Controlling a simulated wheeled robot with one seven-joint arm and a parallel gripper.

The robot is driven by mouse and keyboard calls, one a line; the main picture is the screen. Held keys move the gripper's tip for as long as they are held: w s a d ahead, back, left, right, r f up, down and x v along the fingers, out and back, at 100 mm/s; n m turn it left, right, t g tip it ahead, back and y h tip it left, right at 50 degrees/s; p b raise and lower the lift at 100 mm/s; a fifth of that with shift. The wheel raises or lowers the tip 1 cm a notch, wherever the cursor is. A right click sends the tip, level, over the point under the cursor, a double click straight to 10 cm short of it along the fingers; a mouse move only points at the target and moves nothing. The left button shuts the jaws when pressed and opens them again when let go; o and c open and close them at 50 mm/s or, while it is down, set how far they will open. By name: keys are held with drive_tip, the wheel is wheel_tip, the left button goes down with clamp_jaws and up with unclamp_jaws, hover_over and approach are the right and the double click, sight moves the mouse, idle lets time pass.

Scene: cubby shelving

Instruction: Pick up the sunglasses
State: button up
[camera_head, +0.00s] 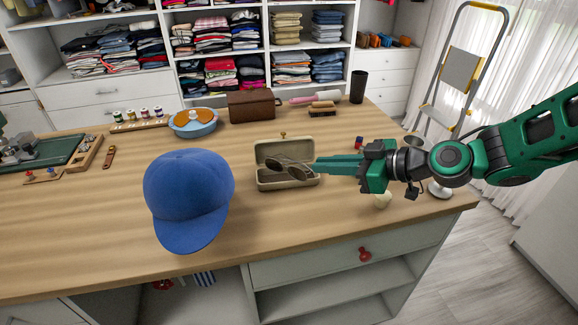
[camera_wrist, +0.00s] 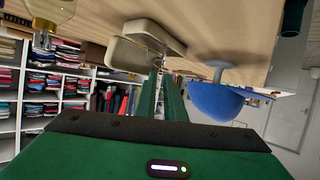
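The sunglasses (camera_head: 291,168) have dark lenses and lie tilted in an open beige case (camera_head: 270,184) on the wooden counter. My gripper (camera_head: 318,165) reaches in from the right, its green fingers level and their tips at the right end of the sunglasses. I cannot tell whether the tips touch them. In the wrist view, the two fingers of my gripper (camera_wrist: 163,74) stand a little apart with a narrow gap between them. The case (camera_wrist: 126,55) is just beyond the tips there. The sunglasses cannot be made out in the wrist view.
A blue cap (camera_head: 188,198) sits left of the case. Behind are a brown box (camera_head: 254,105), a blue bowl (camera_head: 193,123) and a dark cup (camera_head: 358,86). A small pale object (camera_head: 383,201) stands below my gripper. The front of the counter between cap and right corner is mostly clear.

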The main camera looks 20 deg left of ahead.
sight(295, 167)
drive_tip(key=x, duration=0.3)
drive_tip(key=shift+a+f, duration=0.15)
drive_tip(key=shift+a, duration=0.25)
drive_tip(key=shift+s+x, duration=0.2)
drive_tip(key=shift+x, duration=1)
drive_tip(key=shift+s+x, duration=0.2)
drive_tip(key=shift+x, duration=1.05)
drive_tip(key=shift+w+a+f, duration=0.1)
drive_tip(key=shift+a+f, duration=0.05)
drive_tip(key=shift+f, duration=0.1)
drive_tip(key=shift+w+f, duration=0.2)
drive_tip(key=shift+w, duration=0.15)
drive_tip(key=shift+c, duration=0.6)
drive_tip(key=shift+s+r, duration=0.15)
drive_tip(key=shift+r, duration=0.1)
clamp_jaws()
drive_tip(key=shift+r, duration=0.1)
drive_tip(key=shift+r, duration=0.1)
